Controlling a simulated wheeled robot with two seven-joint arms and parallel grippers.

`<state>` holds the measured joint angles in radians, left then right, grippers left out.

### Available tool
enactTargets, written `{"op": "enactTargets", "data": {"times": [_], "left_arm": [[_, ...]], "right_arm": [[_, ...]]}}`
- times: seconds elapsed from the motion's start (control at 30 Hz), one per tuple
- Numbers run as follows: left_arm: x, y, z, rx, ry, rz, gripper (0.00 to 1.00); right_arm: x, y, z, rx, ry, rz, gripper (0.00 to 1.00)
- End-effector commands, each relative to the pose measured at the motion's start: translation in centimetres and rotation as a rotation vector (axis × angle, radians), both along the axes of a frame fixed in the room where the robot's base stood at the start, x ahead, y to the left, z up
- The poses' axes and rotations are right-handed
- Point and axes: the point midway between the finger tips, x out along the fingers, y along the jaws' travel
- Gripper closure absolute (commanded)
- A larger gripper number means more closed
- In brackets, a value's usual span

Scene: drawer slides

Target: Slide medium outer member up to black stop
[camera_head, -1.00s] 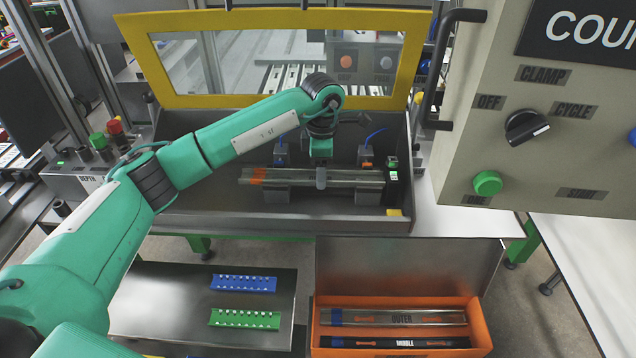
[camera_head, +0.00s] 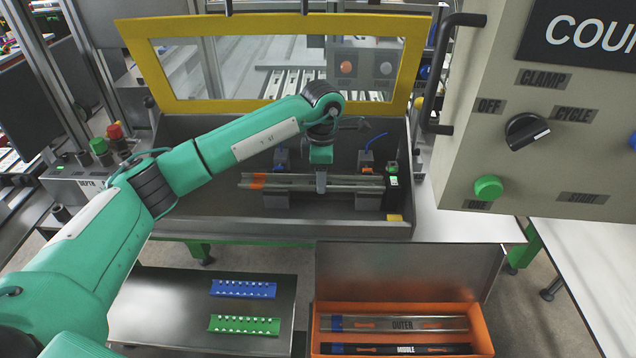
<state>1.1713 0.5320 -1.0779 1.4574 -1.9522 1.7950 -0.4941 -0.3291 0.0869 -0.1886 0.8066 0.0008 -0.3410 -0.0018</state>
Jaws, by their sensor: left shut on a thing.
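The medium outer member is a long grey metal rail (camera_head: 350,184) with an orange mark near its left end. It lies level across the supports inside the grey fixture box. My left gripper (camera_head: 321,186) comes down on the rail right of its middle and is shut on it. The black stop (camera_head: 393,197) stands at the rail's right end, with a small lit panel and a green top. The rail's right end looks close against the stop; I cannot tell whether they touch. My right gripper is not in view.
A yellow-framed window (camera_head: 123,30) rises behind the fixture box (camera_head: 190,222). A control panel (camera_head: 465,150) stands close on the right. Below, an orange bin (camera_head: 485,335) holds other rails. Blue (camera_head: 243,289) and green (camera_head: 244,325) racks lie on a dark table.

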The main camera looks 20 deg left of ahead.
Motion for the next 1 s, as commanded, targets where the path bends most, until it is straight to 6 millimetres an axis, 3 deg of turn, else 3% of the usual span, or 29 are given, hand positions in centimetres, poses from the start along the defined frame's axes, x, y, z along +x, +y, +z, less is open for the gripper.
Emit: {"op": "enactTargets", "data": {"times": [0.3, 0.33, 0.47, 0.67, 0.73, 1.0], "left_arm": [[0.1, -0.37, -0.04, 0.0, 0.0, -0.001, 0.84], [0.1, -0.39, -0.03, 0.0, 0.0, -0.001, 0.55], [0.09, -0.35, 0.0, 0.0, 0.0, -0.001, 0.31], [0.08, -0.33, -0.01, 0.0, 0.0, 0.0, 0.31], [0.07, -0.32, -0.05, 0.0, 0.001, 0.0, 0.42], [0.08, -0.32, 0.02, 0.0, 0.0, 0.0, 0.42]], "right_arm": [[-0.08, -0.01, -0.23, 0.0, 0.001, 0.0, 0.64], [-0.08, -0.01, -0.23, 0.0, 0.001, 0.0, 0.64], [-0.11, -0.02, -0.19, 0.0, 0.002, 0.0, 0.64], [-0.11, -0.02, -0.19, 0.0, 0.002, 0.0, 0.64], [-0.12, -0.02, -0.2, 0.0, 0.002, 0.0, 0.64], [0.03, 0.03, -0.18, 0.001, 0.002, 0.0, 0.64]]}}
